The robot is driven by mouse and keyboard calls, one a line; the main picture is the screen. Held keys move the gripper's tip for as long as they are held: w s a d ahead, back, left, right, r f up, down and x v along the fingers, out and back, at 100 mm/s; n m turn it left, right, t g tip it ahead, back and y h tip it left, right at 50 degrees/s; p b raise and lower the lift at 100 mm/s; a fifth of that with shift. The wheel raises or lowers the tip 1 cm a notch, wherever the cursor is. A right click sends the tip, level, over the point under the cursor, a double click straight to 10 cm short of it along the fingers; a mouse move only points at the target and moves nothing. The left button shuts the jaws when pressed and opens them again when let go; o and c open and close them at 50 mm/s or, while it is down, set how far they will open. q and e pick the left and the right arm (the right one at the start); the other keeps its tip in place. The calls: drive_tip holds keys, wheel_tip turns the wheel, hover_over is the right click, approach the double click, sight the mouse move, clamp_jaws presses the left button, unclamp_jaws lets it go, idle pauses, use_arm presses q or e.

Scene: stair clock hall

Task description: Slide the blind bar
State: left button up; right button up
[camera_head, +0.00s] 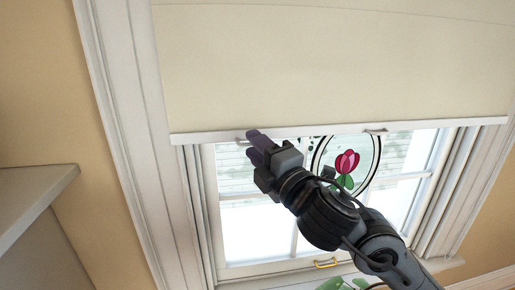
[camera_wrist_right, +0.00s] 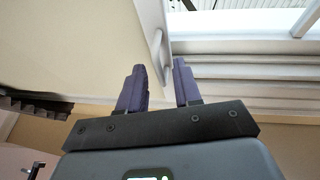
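The cream blind (camera_head: 330,60) hangs over the upper part of the window. Its white bar (camera_head: 310,130) runs along the bottom edge, with a small handle (camera_head: 376,131) right of centre and another near its left end. My right gripper (camera_head: 252,140) is at the bar's left part and hides some of that left handle. In the right wrist view the two purple fingers (camera_wrist_right: 160,68) are apart, and the left handle (camera_wrist_right: 157,45) shows between and just beyond their tips. Contact with it cannot be told. My left gripper is in neither view.
Below the bar is the window with white frame bars, a stained-glass tulip (camera_head: 347,161) and a brass latch (camera_head: 325,263). White trim (camera_head: 133,110) borders the window on the left. A pale ledge (camera_head: 35,200) juts in at the lower left.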

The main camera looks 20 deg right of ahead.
drive_tip(key=p+v, duration=0.2)
drive_tip(key=v, duration=0.8)
drive_tip(key=shift+s, duration=0.4)
drive_tip(key=shift+d+f, duration=0.1)
drive_tip(key=shift+f, duration=0.1)
